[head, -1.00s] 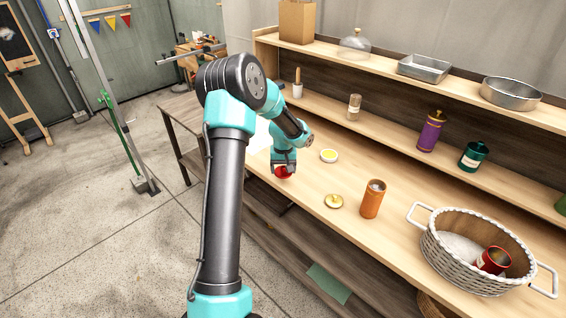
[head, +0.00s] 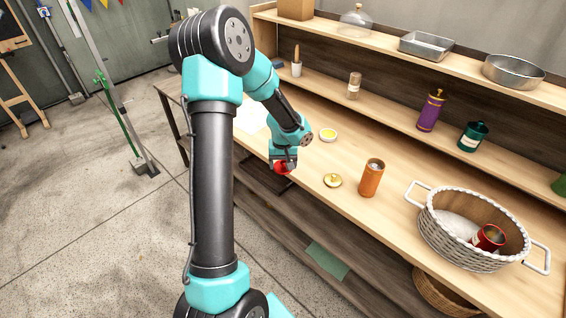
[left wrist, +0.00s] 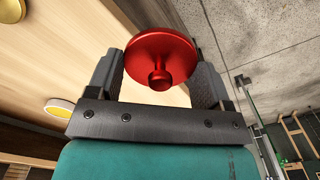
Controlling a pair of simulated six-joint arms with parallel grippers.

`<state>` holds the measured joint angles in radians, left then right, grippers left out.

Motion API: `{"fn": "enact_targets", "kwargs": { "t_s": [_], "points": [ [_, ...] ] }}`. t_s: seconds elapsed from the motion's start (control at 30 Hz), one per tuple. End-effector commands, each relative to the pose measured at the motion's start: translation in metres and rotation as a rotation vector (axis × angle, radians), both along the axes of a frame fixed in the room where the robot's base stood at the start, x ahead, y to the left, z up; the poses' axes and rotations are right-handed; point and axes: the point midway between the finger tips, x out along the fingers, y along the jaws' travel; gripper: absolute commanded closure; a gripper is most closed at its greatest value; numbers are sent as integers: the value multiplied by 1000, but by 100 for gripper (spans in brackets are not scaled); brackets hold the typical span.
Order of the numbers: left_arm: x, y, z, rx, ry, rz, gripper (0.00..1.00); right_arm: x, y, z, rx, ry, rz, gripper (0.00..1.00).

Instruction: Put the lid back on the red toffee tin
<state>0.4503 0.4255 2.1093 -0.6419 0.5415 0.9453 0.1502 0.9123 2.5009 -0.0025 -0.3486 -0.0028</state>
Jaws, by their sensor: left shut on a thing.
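My left gripper (head: 284,163) is shut on a red lid (head: 281,168) by the front edge of the counter. In the left wrist view the red lid (left wrist: 162,56) sits between the two fingers (left wrist: 158,76), its round knob facing the camera. The red tin (head: 489,238), with a pale label, leans tilted inside the white wicker basket (head: 462,254) at the right, its dark open end facing up. The lid is well to the left of the tin. My right gripper is not in view.
An orange canister (head: 371,179) and a gold lid (head: 333,181) lie between my gripper and the basket. A yellow-topped round dish (head: 328,135) sits behind. Purple (head: 431,112) and green (head: 473,136) canisters stand on the shelf.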

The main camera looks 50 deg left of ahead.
Motion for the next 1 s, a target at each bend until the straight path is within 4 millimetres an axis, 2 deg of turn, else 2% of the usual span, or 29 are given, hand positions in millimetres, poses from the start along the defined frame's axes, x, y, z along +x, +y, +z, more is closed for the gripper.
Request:
{"fn": "enact_targets", "kwargs": {
  "t_s": [0.17, 0.27, 0.37, 0.6, 0.67, 0.77, 1.0],
  "points": [
    [0, 0, 1, 0, 0, 0, 49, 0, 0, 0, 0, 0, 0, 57],
    [2, 2, 9, 4, -1, 1, 49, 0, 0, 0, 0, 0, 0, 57],
    [6, 5, 29, 12, -5, 8, 49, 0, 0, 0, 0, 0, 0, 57],
    [10, 10, 95, 8, -4, 22, 49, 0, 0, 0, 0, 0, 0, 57],
    [10, 10, 105, 4, -3, 22, 49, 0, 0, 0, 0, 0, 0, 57],
    [9, 9, 111, -1, 0, 22, 49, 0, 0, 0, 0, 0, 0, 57],
    [9, 9, 110, -1, 1, 22, 49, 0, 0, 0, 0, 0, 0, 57]
  ]
}}
